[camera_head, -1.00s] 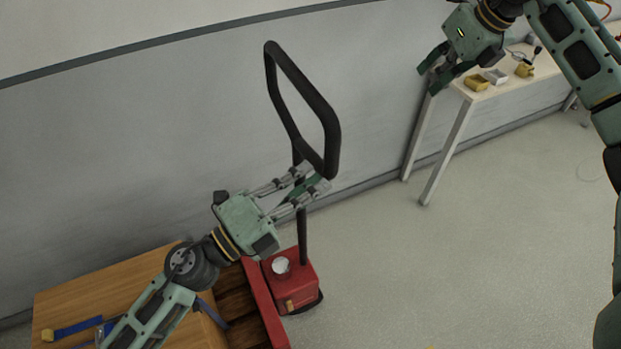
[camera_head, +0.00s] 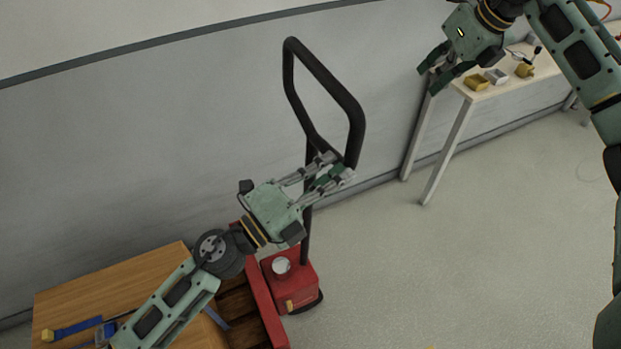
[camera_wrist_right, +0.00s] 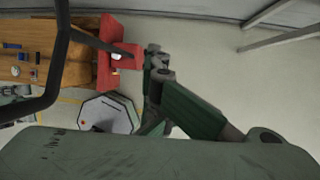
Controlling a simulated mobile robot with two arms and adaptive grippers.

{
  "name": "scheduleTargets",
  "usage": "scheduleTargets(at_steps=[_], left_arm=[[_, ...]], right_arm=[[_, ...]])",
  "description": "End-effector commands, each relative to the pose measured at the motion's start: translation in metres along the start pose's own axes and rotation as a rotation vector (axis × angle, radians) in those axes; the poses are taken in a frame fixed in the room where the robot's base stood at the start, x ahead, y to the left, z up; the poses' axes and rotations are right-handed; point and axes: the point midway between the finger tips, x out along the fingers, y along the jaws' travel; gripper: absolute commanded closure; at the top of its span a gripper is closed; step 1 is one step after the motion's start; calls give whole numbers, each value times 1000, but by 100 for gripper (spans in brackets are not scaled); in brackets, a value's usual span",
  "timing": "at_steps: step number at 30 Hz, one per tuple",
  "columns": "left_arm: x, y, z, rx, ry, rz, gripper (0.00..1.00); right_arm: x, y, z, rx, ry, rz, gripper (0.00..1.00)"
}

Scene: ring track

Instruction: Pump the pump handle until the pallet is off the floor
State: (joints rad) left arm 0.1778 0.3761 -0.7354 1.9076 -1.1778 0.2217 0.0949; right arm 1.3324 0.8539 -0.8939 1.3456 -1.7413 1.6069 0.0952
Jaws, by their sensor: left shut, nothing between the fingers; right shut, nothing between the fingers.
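The pump handle (camera_head: 357,115) is a black loop on a post, leaning right above the red pump body (camera_head: 290,283) of a pallet jack. My left gripper (camera_head: 338,172) is shut at the loop's lower end, against or very close to it; exact contact is unclear. Dark wooden slats, seemingly the pallet (camera_head: 238,308), show beside a red jack part, partly hidden by my left arm. Whether they touch the floor cannot be seen. My right gripper (camera_head: 433,80) is shut and empty at upper right, away from the handle. The right wrist view also shows the handle (camera_wrist_right: 62,50) and red jack (camera_wrist_right: 108,50).
A wooden surface (camera_head: 150,262) with blue-handled tools lies at lower left. A pale table (camera_head: 510,86) with small yellow and grey items stands behind my right gripper. The grey wall runs behind the handle. The floor at centre right is clear.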

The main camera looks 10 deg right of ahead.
Motion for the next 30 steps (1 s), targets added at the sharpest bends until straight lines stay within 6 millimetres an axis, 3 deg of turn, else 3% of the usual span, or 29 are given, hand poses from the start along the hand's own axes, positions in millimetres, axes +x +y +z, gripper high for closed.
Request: scheduleTargets(at_steps=[13,26,30], left_arm=[[0,0,0,0,1,0,100],[0,0,0,0,1,0,100],[0,0,0,0,1,0,100]], right_arm=[[0,0,0,0,0,0,100],[0,0,0,0,0,0,62],[0,0,0,0,0,0,60]])
